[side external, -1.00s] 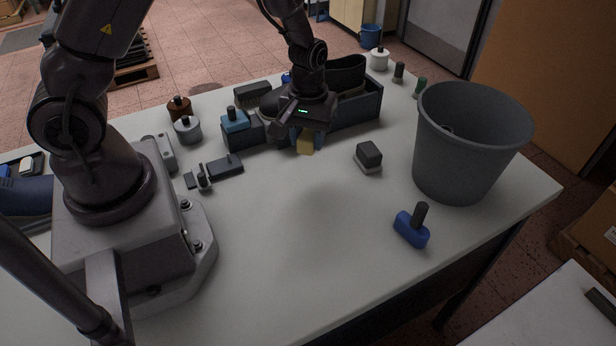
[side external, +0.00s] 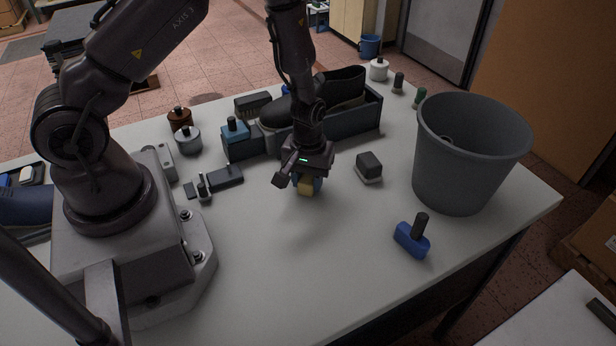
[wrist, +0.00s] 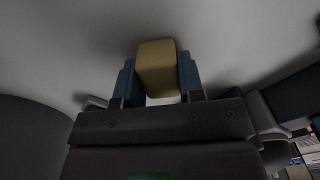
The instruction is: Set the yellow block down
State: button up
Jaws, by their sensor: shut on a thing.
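The yellow block (side external: 306,188) is between the fingers of my gripper (side external: 307,183) over the middle of the table. My gripper is shut on it. In the wrist view the yellow block (wrist: 157,68) shows between two blue fingers (wrist: 159,82), with pale table surface beyond it. My fingers partly hide the block in the side view. I cannot tell whether its underside touches the table.
A grey-black brush (side external: 369,167) is right of my gripper, and a blue-handled tool (side external: 412,237) and grey bucket (side external: 468,160) are farther right. A dark tray (side external: 355,119) with a black shoe stands behind. The white table (side external: 270,260) is clear in front.

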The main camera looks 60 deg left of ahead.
jog(key=o, duration=0.9)
notch_tip(320, 180, up, 12)
notch_tip(320, 180, up, 15)
jog(key=m+t+h, duration=0.1)
jog(key=m+t, duration=0.2)
jog(key=m, duration=0.1)
send_over(308, 177)
jog(key=s+d, duration=0.4)
jog(key=s, duration=0.1)
jog(key=shift+s+d+r+m+t+y, duration=0.15)
jog(key=shift+s+r+m+t, duration=0.3)
jog(key=shift+s+r+m, duration=0.7)
jog(key=shift+s+d+r+m+t+y, duration=0.15)
jog(key=shift+s+r+m+t, duration=0.3)
jog(key=shift+s+r, duration=1.2)
jog(key=shift+s+r+m+t+y, duration=0.3)
jog(key=shift+s+r+m, duration=0.6)
jog(key=shift+s, duration=1.05)
